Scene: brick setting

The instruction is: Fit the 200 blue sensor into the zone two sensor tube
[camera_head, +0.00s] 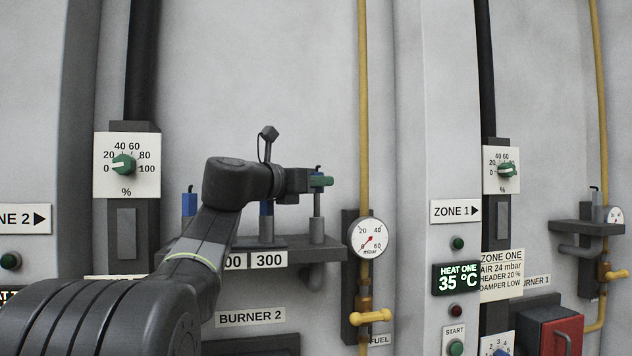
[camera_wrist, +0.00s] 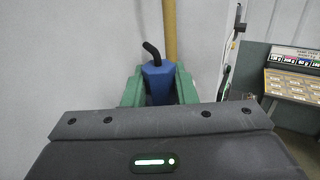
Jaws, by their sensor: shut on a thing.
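My gripper (camera_head: 320,181) has green fingers and is shut on a blue sensor (camera_wrist: 157,80) with a bent black cable on top. In the head view the fingers hide its blue body, and a grey stem (camera_head: 317,203) hangs upright below them. The stem is in line with the grey sensor tube (camera_head: 316,232) at the right end of the shelf above the BURNER 2 sign. I cannot tell how far the stem is inside the tube. The held sensor's number is not visible.
Two other blue sensors, left (camera_head: 189,204) and middle (camera_head: 266,208), stand at the shelf (camera_head: 290,255); my arm partly covers the shelf and its number labels (camera_head: 268,260). A yellow gas pipe (camera_head: 363,120) and a round gauge (camera_head: 369,238) stand close right of the tube.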

